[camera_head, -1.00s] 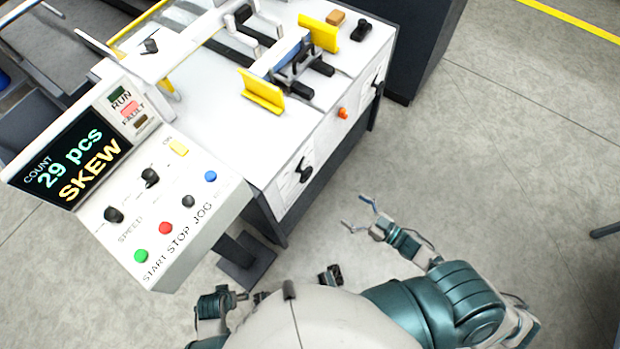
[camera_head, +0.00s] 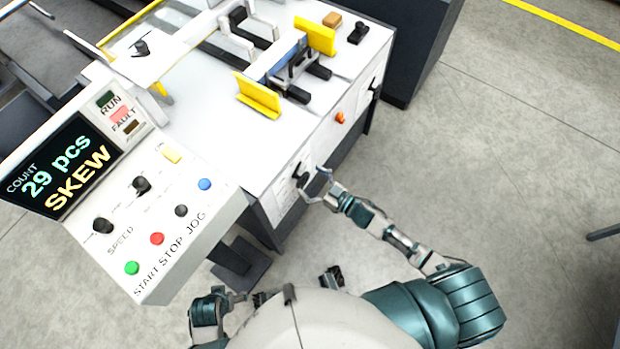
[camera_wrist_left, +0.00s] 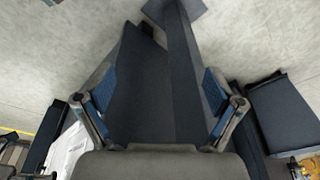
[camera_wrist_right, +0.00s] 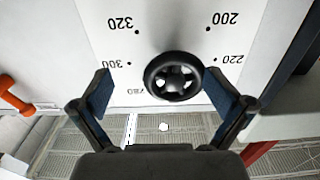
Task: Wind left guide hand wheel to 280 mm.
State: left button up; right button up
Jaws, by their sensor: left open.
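The black hand wheel (camera_head: 299,172) sits on the machine's white side panel, below the near yellow guide. In the right wrist view the wheel (camera_wrist_right: 173,77) shows its spokes, with a printed scale around it reading 320, 300, 220 and 200. A number at its lower left, apparently 280, is partly covered by the rim. No pointer is clear. My right gripper (camera_head: 316,187) is open in front of the wheel, its fingers spread on either side; contact cannot be told. My left gripper (camera_wrist_left: 155,103) is open and empty, low beside my body.
The control console (camera_head: 150,225) stands at the left, its screen (camera_head: 60,165) reading 29 pcs and SKEW. Yellow guide plates (camera_head: 258,96) stand on the machine top. An orange knob (camera_head: 340,118) and a second black wheel (camera_head: 375,88) are further along the panel. The floor at right is clear.

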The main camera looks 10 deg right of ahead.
aim_at(304, 183)
jog(key=a, duration=0.1)
jog(key=a+r, duration=0.1)
jog(key=a, duration=0.1)
jog(key=shift+w+a, duration=0.1)
jog(key=shift+a, duration=0.1)
jog(key=shift+c, duration=1.2)
jog(key=shift+d, duration=0.25)
jog(key=c, duration=0.4)
jog(key=shift+w+d+n+p, duration=0.15)
jog(key=shift+d+n+p, duration=0.15)
jog(key=shift+d+n, duration=0.5)
jog(key=shift+c, duration=0.2)
jog(key=shift+a, duration=0.25)
jog(key=o, duration=0.7)
jog(key=shift+a, duration=0.2)
jog(key=shift+d, duration=0.3)
pick_arm(q)
jog(key=shift+a+f, duration=0.95)
jog(key=shift+a, duration=0.3)
pick_arm(e)
jog(key=shift+s+a+f+v, duration=0.1)
jog(key=shift+a+v, duration=0.05)
jog(key=shift+v, duration=1.8)
jog(key=shift+s+a+f+v, duration=0.1)
jog(key=shift+s+a+v, duration=0.05)
jog(key=shift+v, duration=1.75)
jog(key=shift+s+a+f+v, duration=0.1)
jog(key=shift+a+v, duration=0.05)
jog(key=shift+v, duration=1.8)
